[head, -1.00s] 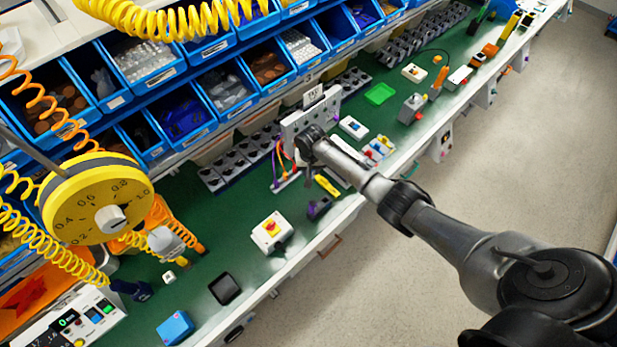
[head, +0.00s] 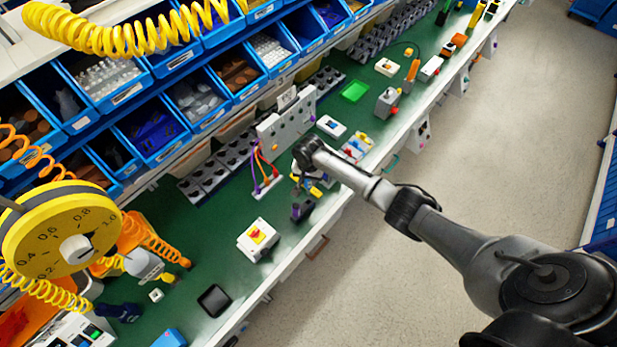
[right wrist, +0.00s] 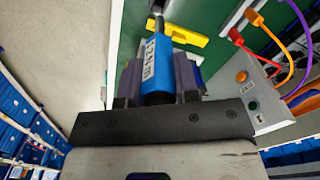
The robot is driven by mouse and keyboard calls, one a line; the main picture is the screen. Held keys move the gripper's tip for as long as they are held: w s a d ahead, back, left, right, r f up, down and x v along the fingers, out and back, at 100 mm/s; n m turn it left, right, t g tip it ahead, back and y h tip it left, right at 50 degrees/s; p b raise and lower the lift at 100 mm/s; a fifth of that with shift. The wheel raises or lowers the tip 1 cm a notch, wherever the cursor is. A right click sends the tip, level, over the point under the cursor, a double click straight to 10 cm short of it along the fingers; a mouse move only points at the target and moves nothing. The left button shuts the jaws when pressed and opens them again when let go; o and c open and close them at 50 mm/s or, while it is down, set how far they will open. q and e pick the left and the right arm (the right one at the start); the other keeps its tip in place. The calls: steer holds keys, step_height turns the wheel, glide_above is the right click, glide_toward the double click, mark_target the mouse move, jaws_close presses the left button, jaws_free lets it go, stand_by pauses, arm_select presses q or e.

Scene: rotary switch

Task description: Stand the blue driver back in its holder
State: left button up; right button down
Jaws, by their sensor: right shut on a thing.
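My right gripper (right wrist: 158,78) is shut on the blue driver (right wrist: 157,62), with one dark finger on each side of its labelled handle. The driver's metal shaft points away from the wrist, toward the green bench top; its tip is unclear. In the head view my right gripper (head: 308,180) hangs low over the bench, in front of the grey panel, and the driver is hard to make out there. A yellow piece (right wrist: 186,34) lies just beyond the driver in the right wrist view. I cannot identify the driver's holder. My left gripper is not in view.
The grey panel (head: 287,125) with orange and purple cables stands beside the gripper. A dark purple object (head: 302,211) and a white box with a red-yellow switch (head: 257,240) sit nearer the front edge. Blue bins (head: 190,95) line the back.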

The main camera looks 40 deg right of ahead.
mark_target(309, 188)
steer(key=shift+r+p, duration=0.2)
steer(key=shift+p, duration=0.1)
step_height(309, 188, down, 4)
steer(key=shift+r+b, duration=0.1)
steer(key=shift+b, duration=1.05)
steer(key=shift+f+b, duration=0.65)
steer(key=shift+f, duration=0.6)
steer(key=shift+p, duration=0.35)
steer(key=shift+f, duration=0.2)
steer(key=shift+f, duration=0.2)
